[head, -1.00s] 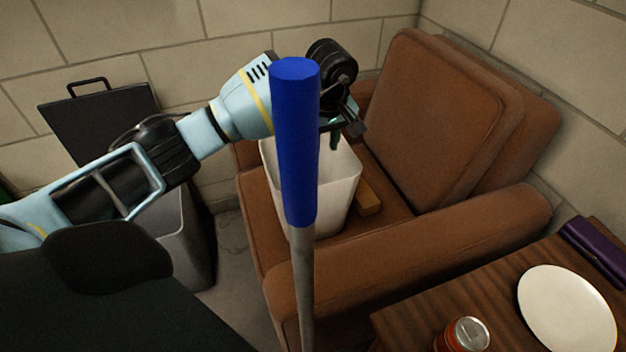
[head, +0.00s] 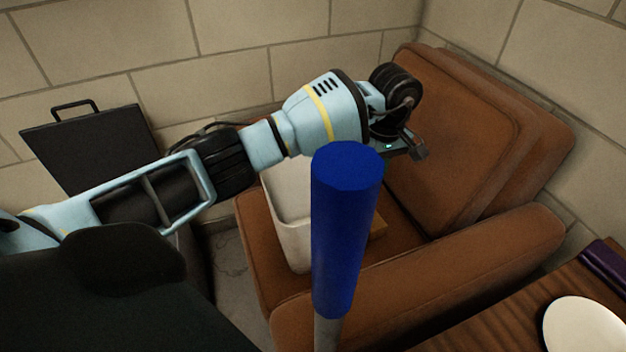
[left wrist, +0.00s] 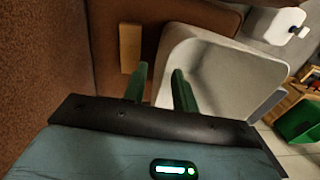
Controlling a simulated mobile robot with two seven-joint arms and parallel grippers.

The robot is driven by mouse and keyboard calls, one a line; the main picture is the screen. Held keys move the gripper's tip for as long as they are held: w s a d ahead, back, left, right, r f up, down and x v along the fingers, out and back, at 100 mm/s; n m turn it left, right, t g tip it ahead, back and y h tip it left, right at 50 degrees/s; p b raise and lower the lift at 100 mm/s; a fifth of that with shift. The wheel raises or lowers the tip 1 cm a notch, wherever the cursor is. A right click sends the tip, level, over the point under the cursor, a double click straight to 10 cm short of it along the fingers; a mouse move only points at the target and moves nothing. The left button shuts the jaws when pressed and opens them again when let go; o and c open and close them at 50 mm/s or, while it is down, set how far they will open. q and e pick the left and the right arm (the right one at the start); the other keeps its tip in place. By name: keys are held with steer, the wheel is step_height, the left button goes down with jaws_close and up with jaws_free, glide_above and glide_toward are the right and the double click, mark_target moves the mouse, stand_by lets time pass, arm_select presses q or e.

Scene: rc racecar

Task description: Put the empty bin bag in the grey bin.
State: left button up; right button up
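A white, open-topped, bin-shaped container (head: 289,215) sits on the brown armchair seat; it may be the empty bin bag, but I cannot tell for sure. It also shows in the left wrist view (left wrist: 225,75). The grey bin stands at the left with its black lid (head: 80,150) raised, its body mostly hidden behind my left arm. My left gripper (left wrist: 160,84) is open above the seat, its two green fingers apart, with the white container's near rim appearing between them. I cannot tell whether they touch it. My right gripper is not in view.
A blue-gripped pole (head: 345,230) stands upright in front of the armchair (head: 450,240) and hides part of the white container. A wooden block (left wrist: 130,48) lies beside the container. A table with a white plate (head: 585,328) is at lower right.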

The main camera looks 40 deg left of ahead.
arm_select(q)
steer(key=shift+s+a+f+b, duration=0.15)
steer(key=shift+f, duration=1.1)
steer(key=shift+s+a+f+b, duration=0.1)
steer(key=shift+s+f+b, duration=0.1)
steer(key=shift+f, duration=1)
steer(key=shift+s+a+f+b, duration=0.1)
steer(key=shift+a+f+b, duration=0.05)
steer(key=shift+f, duration=1.1)
steer(key=shift+f, duration=0.25)
steer(key=shift+c, duration=0.2)
jaws_close()
